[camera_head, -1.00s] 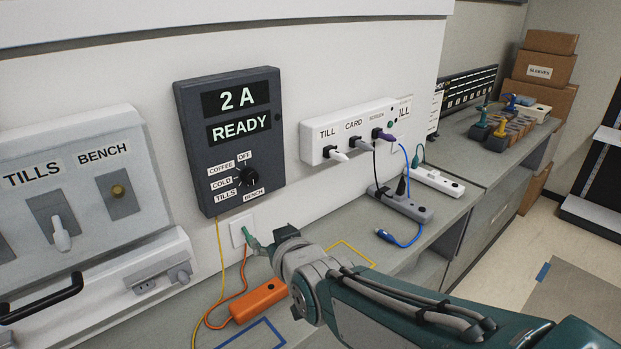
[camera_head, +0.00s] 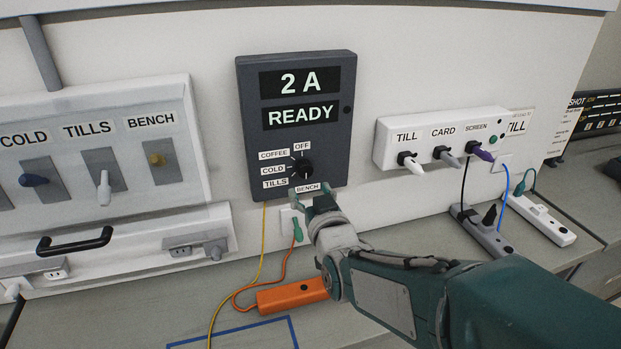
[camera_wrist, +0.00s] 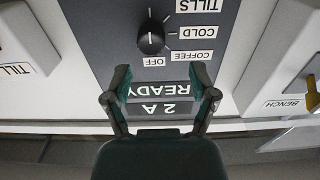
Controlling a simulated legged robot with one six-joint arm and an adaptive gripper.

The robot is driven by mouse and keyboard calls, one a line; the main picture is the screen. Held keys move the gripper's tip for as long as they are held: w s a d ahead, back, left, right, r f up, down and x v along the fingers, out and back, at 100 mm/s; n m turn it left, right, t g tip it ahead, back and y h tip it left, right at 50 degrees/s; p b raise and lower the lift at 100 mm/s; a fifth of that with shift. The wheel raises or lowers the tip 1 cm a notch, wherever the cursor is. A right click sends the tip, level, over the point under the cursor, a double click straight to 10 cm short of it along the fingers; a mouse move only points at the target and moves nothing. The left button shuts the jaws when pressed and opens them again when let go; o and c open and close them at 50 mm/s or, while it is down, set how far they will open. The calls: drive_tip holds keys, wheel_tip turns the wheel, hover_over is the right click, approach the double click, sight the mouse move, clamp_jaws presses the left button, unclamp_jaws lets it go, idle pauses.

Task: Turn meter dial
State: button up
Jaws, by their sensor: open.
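The meter (camera_head: 272,185) is a dark grey wall box with screens reading "2 A" and "READY". Its black round dial (camera_head: 302,168) sits low on the face, ringed by labels OFF, COFFEE, COLD, TILLS and BENCH. My gripper (camera_head: 312,193) is just below the dial in the head view, fingers spread and empty. The wrist view is upside down. There the dial (camera_wrist: 150,42) appears beyond my open fingertips (camera_wrist: 160,76), slightly left of the middle between them, and no finger visibly touches it.
A white switch panel (camera_head: 75,205) with a black handle is at left. A white socket strip (camera_head: 382,152) with several plugs is at right. An orange box (camera_head: 290,295) with a cable lies on the counter below, and power strips (camera_head: 488,238) lie at right.

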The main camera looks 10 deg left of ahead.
sight(305, 173)
drive_tip(key=w, duration=0.2)
drive_tip(key=w+a, duration=0.1)
drive_tip(key=w, duration=0.2)
drive_tip(key=shift+w+a+r, duration=0.1)
drive_tip(key=shift+w+a, duration=0.2)
drive_tip(key=shift+w, duration=0.1)
drive_tip(key=shift+w+a, duration=0.15)
drive_tip(key=shift+a, duration=0.15)
drive_tip(key=shift+c, duration=1.3)
drive_tip(key=shift+a, duration=0.3)
drive_tip(key=c, duration=0.4)
drive_tip(key=shift+d, duration=0.1)
